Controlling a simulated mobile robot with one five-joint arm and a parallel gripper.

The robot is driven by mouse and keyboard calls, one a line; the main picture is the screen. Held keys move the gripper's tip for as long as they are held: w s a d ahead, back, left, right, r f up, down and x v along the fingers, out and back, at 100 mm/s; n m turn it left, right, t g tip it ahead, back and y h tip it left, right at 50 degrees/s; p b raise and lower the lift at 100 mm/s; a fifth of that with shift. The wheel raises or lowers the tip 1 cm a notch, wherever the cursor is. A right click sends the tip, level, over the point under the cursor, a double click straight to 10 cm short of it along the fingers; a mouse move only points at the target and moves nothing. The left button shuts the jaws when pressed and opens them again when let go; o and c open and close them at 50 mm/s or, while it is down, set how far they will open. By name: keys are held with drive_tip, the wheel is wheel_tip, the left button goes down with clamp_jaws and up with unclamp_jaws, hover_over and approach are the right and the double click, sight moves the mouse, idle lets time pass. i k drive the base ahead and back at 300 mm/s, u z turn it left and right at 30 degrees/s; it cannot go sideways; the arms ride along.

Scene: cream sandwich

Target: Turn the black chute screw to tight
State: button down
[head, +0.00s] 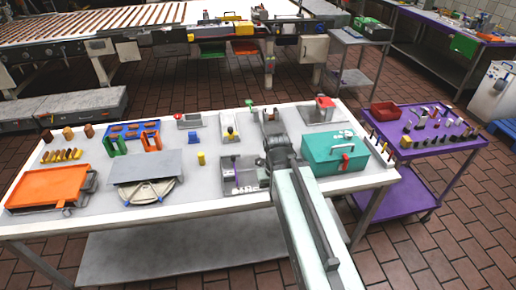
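I cannot pick out the black chute screw for certain at this size. It may be hidden by my arm or too small to tell. My arm reaches from the bottom right over the white table (225,201). My gripper (268,117) is a small dark shape at the arm's far end, over the back middle of the table, close to grey fixtures. A grey fixture (240,178) stands just left of the arm.
A teal box (330,150) with a red handle sits right of my arm. A grey fixture with a red block (325,103) is behind it. An orange tray (45,188) and a grey plate (146,166) are on the left. A purple cart (425,150) stands at the right.

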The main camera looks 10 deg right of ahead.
sight(260, 162)
drive_tip(key=i, duration=0.6)
drive_tip(key=k, duration=1.3)
drive_tip(key=u, duration=0.4)
drive_tip(key=i, duration=0.9)
drive_tip(key=u, duration=0.75)
drive_tip(key=i, duration=0.7)
drive_tip(key=u, duration=0.1)
